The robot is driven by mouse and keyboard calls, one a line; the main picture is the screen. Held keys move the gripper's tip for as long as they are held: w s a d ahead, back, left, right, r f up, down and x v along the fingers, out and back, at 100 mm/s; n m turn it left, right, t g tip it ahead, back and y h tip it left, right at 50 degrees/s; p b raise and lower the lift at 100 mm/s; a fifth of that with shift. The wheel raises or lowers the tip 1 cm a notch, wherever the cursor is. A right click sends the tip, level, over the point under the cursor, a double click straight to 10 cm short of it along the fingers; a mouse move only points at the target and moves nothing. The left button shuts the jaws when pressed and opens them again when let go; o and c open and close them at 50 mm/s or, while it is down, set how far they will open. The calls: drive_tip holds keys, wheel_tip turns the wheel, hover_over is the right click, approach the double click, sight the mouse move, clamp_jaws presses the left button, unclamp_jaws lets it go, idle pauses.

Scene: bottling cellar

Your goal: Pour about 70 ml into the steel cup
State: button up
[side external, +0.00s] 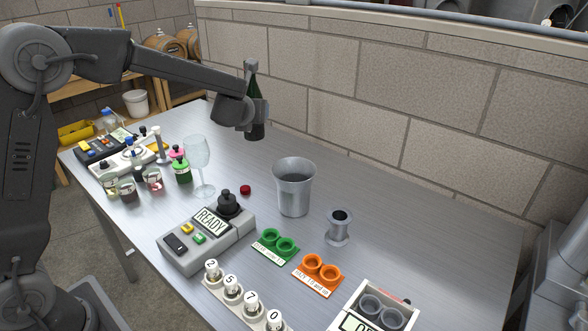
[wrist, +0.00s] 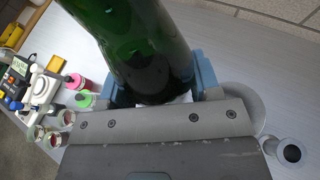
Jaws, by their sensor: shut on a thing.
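My gripper (side external: 256,108) is shut on a dark green bottle (side external: 257,131) and holds it roughly upright above the table. In the wrist view the bottle (wrist: 140,40) fills the space between the jaws (wrist: 160,88). The steel cup (side external: 293,192) is a wide, flared tumbler standing upright on the table, to the right of and below the bottle in the side view. Its inside looks grey, and I cannot tell whether it holds liquid. In the wrist view the cup (wrist: 246,98) is partly hidden behind my gripper.
A small flanged steel vessel (side external: 339,229) stands right of the cup. A wine glass (side external: 198,165) stands left of it, with a red cap (side external: 246,190) between. A device reading READY (side external: 205,240), green holders (side external: 277,243) and orange holders (side external: 320,270) lie in front. A block wall (side external: 400,120) rises behind.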

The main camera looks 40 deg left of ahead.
wheel_tip(320, 180, down, 11)
drive_tip(key=shift+f, duration=0.2)
drive_tip(key=shift+y, duration=0.4)
wheel_tip(320, 180, down, 4)
drive_tip(key=a+m+t+y, duration=0.15)
drive_tip(key=m+y, duration=0.25)
drive_tip(key=m, duration=0.4)
drive_tip(key=shift+s+a+r+m+t+y, duration=0.15)
drive_tip(key=shift+r+m+t+y, duration=0.35)
drive_tip(key=shift+r+m, duration=0.8)
drive_tip(key=shift+s+a+r+m+t+y, duration=0.2)
drive_tip(key=shift+r+m+t, duration=0.45)
drive_tip(key=shift+r+m, duration=0.6)
